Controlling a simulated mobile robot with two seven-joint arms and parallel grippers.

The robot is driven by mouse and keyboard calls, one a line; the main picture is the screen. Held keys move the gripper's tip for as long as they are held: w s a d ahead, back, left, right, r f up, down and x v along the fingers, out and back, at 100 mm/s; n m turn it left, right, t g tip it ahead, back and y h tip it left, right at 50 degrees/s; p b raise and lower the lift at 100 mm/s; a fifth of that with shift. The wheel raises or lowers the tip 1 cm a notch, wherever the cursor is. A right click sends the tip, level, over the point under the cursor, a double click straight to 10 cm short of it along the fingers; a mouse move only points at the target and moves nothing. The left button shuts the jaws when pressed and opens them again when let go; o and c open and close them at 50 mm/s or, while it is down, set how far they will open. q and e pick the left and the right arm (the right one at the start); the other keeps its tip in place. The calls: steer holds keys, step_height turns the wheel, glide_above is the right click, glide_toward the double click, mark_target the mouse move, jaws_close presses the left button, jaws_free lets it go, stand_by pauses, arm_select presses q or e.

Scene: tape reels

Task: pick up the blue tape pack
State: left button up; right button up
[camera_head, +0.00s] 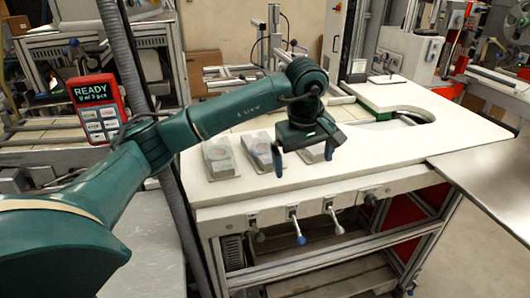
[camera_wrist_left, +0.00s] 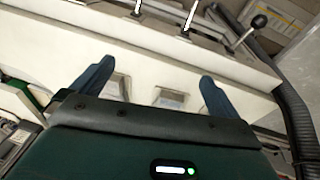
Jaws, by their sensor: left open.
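Three small packs in clear wrapping lie in a row on the white tabletop (camera_head: 375,160) in the head view: a left pack (camera_head: 218,160), a middle pack (camera_head: 259,149) and a right pack (camera_head: 312,153). All look pale grey; I cannot tell which is the blue tape pack. My left gripper (camera_head: 304,160) is open and points down above the right pack, partly hiding it. In the left wrist view, the gripper's two blue fingers (camera_wrist_left: 155,86) stand wide apart with nothing between them. One pack (camera_wrist_left: 171,98) shows between and beyond them, another (camera_wrist_left: 117,87) beside the left finger.
A red "READY" panel (camera_head: 96,107) stands at the left. Levers (camera_head: 297,228) stick out along the table's front edge. The tabletop right of the packs is clear.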

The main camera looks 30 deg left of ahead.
arm_select(q)
steer(key=w+a+r+y, duration=0.1)
steer(key=a+r+y, duration=0.2)
steer(key=a+r, duration=0.35)
glide_above(269, 156)
steer(key=s+d, duration=0.2)
step_height(269, 156, down, 8)
steer(key=shift+w+r+p, duration=0.1)
steer(key=shift+r+p, duration=0.15)
steer(key=shift+p, duration=0.05)
steer(key=shift+w+p+x, duration=0.2)
steer(key=shift+p+x, duration=0.1)
steer(key=shift+x, duration=1.15)
steer(key=shift+w+p+x, duration=0.15)
steer(key=shift+p+x, duration=0.15)
steer(key=shift+x, duration=1.15)
steer(key=shift+r, duration=0.1)
steer(key=shift+c, duration=0.4)
steer(key=c, duration=1.1)
